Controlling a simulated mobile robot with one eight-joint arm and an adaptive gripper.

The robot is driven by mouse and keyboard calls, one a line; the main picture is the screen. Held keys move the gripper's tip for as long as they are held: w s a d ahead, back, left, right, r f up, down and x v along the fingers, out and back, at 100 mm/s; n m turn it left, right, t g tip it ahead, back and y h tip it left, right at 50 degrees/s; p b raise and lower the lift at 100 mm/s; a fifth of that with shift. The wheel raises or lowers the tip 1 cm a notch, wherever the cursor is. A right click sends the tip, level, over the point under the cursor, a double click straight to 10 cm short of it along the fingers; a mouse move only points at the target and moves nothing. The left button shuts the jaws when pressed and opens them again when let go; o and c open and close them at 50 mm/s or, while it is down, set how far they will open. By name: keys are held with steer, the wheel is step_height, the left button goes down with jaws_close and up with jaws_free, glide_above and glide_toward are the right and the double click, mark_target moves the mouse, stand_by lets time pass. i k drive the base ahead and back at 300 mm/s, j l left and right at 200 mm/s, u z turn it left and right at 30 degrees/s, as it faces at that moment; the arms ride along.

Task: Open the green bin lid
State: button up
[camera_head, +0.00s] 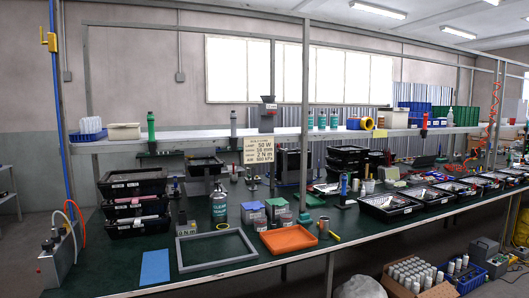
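A group of small grey bins with coloured lids stands on the green bench top, just behind the orange tray. The bin with the green lid (276,202) is at the back of this group, and its lid looks shut. A bin with a blue-purple lid (252,206) stands to its left. A bin with a reddish lid (286,217) stands in front of it and hides part of its front. My gripper is not in view.
An orange tray (288,239) and a grey frame (216,250) lie in front. A teal-labelled bottle (219,203) stands left of the bins. An upright post (305,120) rises just right of them, and a shelf (200,138) runs above.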

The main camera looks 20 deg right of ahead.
mark_target(280, 202)
steer(key=l, duration=1.05)
steer(key=i+l, duration=0.1)
steer(key=l, duration=0.95)
